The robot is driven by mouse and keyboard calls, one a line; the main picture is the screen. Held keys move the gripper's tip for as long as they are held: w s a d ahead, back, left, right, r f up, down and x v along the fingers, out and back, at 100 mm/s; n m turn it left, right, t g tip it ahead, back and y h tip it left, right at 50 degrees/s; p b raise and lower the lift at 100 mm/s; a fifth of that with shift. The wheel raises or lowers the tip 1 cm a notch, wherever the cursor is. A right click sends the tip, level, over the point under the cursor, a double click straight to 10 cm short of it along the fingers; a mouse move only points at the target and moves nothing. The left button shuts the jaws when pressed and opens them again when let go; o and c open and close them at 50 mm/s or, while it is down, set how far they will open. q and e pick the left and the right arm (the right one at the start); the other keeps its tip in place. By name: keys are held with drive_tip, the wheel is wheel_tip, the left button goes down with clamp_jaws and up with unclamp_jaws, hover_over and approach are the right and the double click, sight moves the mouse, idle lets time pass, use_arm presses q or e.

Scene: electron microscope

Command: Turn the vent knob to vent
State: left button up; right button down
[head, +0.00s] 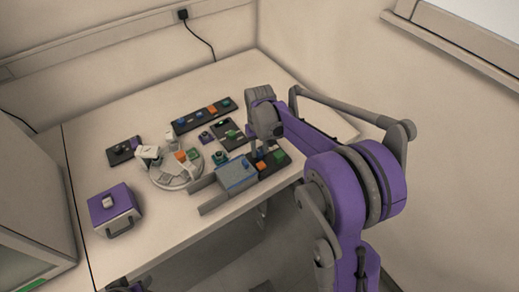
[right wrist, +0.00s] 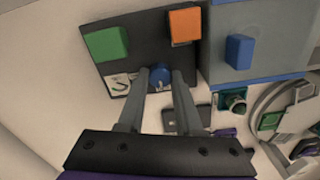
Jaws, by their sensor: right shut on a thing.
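A small round blue knob (right wrist: 160,77) stands on a dark control panel (right wrist: 145,42) in the right wrist view, beside pale plates with dark marks. I take it for the vent knob; its setting is not clear. My right gripper (right wrist: 160,76) is shut on this knob, one finger on each side. In the head view the right gripper (head: 259,146) reaches down to the dark panel (head: 283,157) near the table's right edge, and the knob is hidden there.
A green block (right wrist: 106,43) and an orange block (right wrist: 185,25) sit on the same panel. A grey box with a blue strip (head: 238,174) adjoins it. A round pale tray (head: 176,185) and a purple box (head: 113,208) stand to the left.

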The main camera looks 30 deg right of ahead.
sight(259, 152)
idle(0.4)
drive_tip(key=c, duration=0.6)
unclamp_jaws()
wheel_tip(259, 152, up, 11)
drive_tip(key=shift+f+p, duration=0.1)
drive_tip(key=shift+p, duration=0.4)
drive_tip(key=s+a+t+p, duration=0.1)
drive_tip(key=s+a, duration=0.2)
drive_tip(key=s, duration=0.4)
drive_tip(key=s+a+n+t+p, duration=0.1)
drive_tip(key=s+a+t+p, duration=0.1)
drive_tip(key=s, duration=0.5)
drive_tip(key=s+a+n+t+p, duration=0.1)
drive_tip(key=s+a+t+p, duration=0.1)
drive_tip(key=s+a, duration=0.3)
drive_tip(key=shift+s+a, duration=0.1)
drive_tip(key=shift+s, duration=1.1)
